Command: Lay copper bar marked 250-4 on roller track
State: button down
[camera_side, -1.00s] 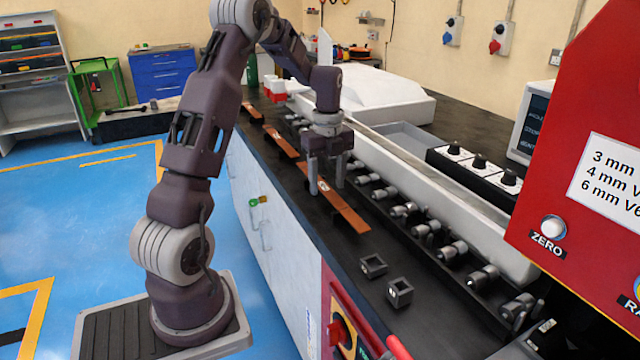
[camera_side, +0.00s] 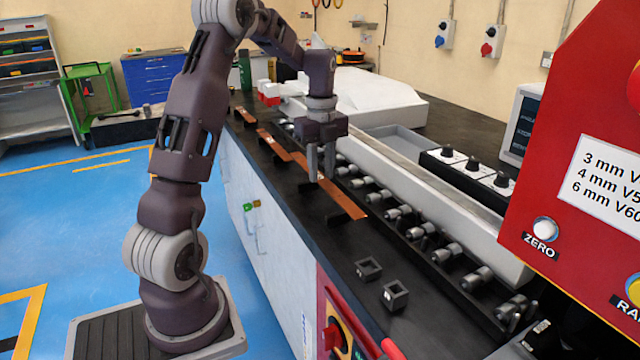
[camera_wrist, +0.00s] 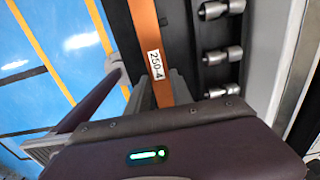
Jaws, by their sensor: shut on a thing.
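The copper bar marked 250-4 (camera_side: 342,201) is long, flat and orange-brown. Its white label (camera_wrist: 155,64) reads 250-4 in the wrist view. My gripper (camera_side: 321,174) is shut on this bar, with the fingers on either side of it. The bar looks raised a little above two black support blocks (camera_side: 340,216), which now show beside it. The roller track (camera_side: 420,231) runs parallel on the right, with several grey rollers. Rollers also show right of the bar in the wrist view (camera_wrist: 222,54). The bar is beside the rollers, not over them.
Other copper bars (camera_side: 270,142) lie farther back along the bench. Two small dark square blocks (camera_side: 395,294) stand near the front. A long white housing (camera_side: 450,217) borders the track's far side. The red machine panel (camera_side: 580,190) stands at right.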

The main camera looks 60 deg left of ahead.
jog(key=r, duration=0.5)
jog(key=shift+w+d+r, duration=0.15)
jog(key=shift+w+r, duration=0.05)
jog(key=shift+w, duration=0.05)
jog(key=w+d, duration=1.1)
jog(key=shift+f, duration=3.8)
jog(key=c, duration=1.1)
grip_release()
jog(key=shift+o, duration=0.2)
